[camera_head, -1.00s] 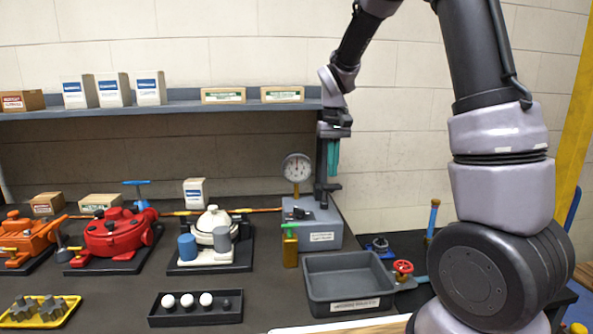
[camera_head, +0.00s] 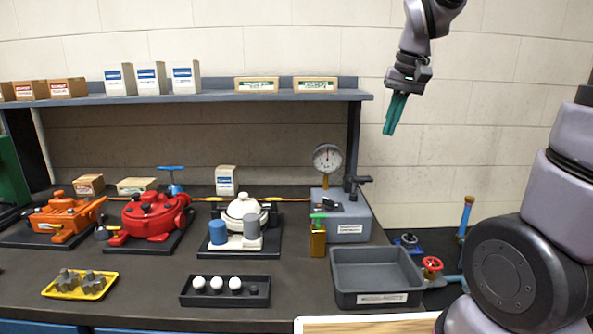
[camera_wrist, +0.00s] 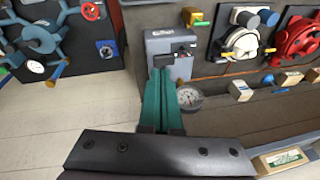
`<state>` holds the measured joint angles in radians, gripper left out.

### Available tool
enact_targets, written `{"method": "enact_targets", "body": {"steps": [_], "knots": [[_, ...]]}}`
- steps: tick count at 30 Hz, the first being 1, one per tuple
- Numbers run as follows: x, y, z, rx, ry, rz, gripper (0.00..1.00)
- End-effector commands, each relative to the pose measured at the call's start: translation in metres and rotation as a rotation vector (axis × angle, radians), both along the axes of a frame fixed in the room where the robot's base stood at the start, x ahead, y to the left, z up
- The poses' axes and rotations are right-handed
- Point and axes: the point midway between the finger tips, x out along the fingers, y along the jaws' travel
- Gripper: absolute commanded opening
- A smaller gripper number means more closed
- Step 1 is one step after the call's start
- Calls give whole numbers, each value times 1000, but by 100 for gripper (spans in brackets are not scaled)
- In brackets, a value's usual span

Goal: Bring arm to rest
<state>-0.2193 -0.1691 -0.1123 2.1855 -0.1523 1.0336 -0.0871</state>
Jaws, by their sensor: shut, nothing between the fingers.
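My gripper (camera_head: 394,118) hangs in the air in front of the pale block wall, to the right of the shelf's end. Its teal fingers point down and are closed together with nothing between them. In the wrist view the fingers (camera_wrist: 163,100) also lie side by side, with the grey gauge box (camera_wrist: 168,45) beyond their tips. My arm reaches up out of the head view's top edge, so its middle links are hidden.
Below stand the pressure gauge (camera_head: 327,157), an empty grey bin (camera_head: 376,299) and a red valve wheel (camera_head: 432,265). The shelf (camera_head: 230,98) holds several boxes. Orange, red (camera_head: 150,215) and white motors (camera_head: 243,208) sit on the bench. The wall space around my gripper is clear.

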Motion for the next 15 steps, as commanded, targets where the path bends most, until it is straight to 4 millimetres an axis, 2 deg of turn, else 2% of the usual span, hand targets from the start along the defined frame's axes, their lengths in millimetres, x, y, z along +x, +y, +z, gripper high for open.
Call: {"method": "enact_targets", "body": {"steps": [1,6,12,15], "knots": [[-15,-5,12,20,-41,-23,0],[-63,-16,36,72,-158,-96,0],[-109,-23,48,111,-281,-170,0],[-123,-24,49,120,-320,-194,0]]}}
